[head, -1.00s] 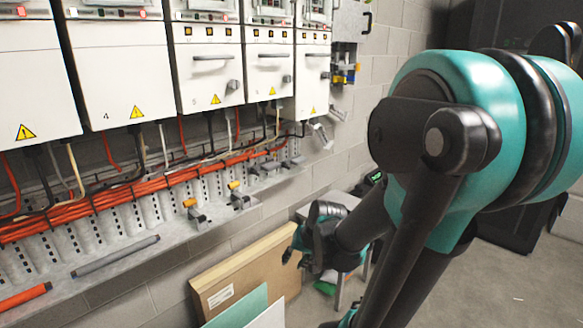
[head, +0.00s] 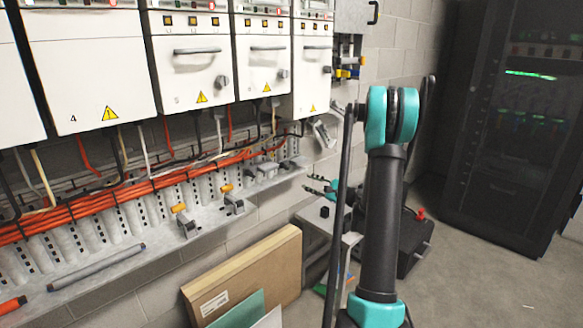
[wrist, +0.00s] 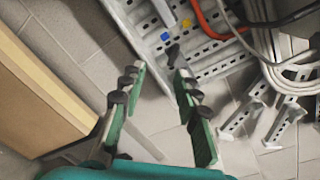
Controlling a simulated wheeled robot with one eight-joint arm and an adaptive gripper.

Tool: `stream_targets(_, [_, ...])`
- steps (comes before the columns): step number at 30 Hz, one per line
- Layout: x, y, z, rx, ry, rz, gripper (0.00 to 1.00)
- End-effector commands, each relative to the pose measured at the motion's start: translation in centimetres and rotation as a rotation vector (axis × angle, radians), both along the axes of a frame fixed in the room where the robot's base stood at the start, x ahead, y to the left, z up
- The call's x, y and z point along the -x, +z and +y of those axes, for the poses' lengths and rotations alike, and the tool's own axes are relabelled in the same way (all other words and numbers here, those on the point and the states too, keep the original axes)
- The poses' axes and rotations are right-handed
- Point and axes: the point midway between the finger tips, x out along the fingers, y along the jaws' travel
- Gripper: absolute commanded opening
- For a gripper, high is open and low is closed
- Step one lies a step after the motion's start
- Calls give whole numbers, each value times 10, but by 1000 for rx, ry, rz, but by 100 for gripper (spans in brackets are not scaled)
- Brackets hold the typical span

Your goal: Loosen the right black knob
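My gripper (head: 322,188) shows in the head view below the right end of the drive row, beside the wall. In the wrist view its two green fingers with dark pads (wrist: 157,70) are spread apart with nothing between them. Small dark grey knobs show on the drive fronts in the head view: a left one (head: 222,82), a middle one (head: 283,73) and a right one (head: 326,70). I cannot tell whether one of these is the right black knob. My gripper is well below them and touches none.
A perforated metal ledge (head: 150,262) with clamps and orange cables runs under the drives. A cardboard box (head: 250,268) leans at the wall. A grey stool (head: 347,240) and a dark case with a red knob (head: 421,213) stand near my arm. Floor is free at the right.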

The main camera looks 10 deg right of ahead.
Motion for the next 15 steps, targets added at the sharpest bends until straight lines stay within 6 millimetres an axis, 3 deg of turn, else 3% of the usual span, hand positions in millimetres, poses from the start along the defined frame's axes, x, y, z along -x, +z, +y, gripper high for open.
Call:
stream_targets(6, [-14,-2,-20,-118,-33,-5,32])
stream_targets(15, [-43,-2,1,-123,-30,-4,32])
